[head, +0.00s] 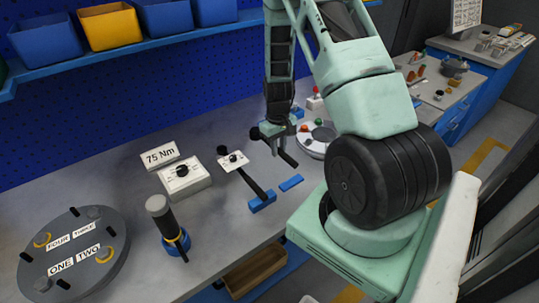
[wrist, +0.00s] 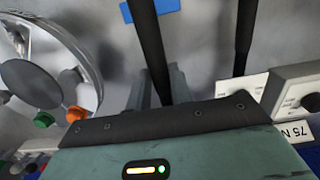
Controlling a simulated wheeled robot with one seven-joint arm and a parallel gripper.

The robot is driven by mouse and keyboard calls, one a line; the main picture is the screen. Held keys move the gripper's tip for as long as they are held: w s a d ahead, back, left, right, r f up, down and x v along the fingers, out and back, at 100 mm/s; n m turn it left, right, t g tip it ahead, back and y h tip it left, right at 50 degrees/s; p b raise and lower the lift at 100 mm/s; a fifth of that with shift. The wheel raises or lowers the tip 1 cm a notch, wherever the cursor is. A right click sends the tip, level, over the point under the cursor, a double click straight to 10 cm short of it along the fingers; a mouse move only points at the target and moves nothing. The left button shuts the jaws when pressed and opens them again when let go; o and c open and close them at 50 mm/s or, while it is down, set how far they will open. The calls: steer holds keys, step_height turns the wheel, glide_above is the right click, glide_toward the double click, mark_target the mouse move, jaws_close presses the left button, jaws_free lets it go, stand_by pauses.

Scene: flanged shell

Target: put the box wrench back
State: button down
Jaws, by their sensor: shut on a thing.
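My gripper (head: 277,143) is over the middle of the bench, shut on a dark bar that I take to be the box wrench (head: 289,159). In the wrist view the box wrench (wrist: 148,40) runs from between the fingers (wrist: 157,88) up past the top edge of the picture. Its far end is out of that view. In the head view it appears held above the bench top. A small bare blue block (head: 291,183) lies on the bench just in front of it; a blue block (wrist: 150,9) also shows beside the wrench in the wrist view.
A second black-handled tool (head: 252,183) lies left of my gripper, on a blue support (head: 262,202). A white dial box (head: 184,180), 75 Nm sign (head: 160,155), black cylinder tool (head: 162,216) and labelled grey flange (head: 75,252) stand further left. A round tray with coloured knobs (head: 314,145) is right.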

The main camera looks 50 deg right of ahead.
steer(key=shift+f+p, duration=0.8)
steer(key=shift+f, duration=2.65)
steer(key=shift+f, duration=0.15)
steer(key=c, duration=1.3)
jaws_free()
steer(key=shift+o, duration=0.2)
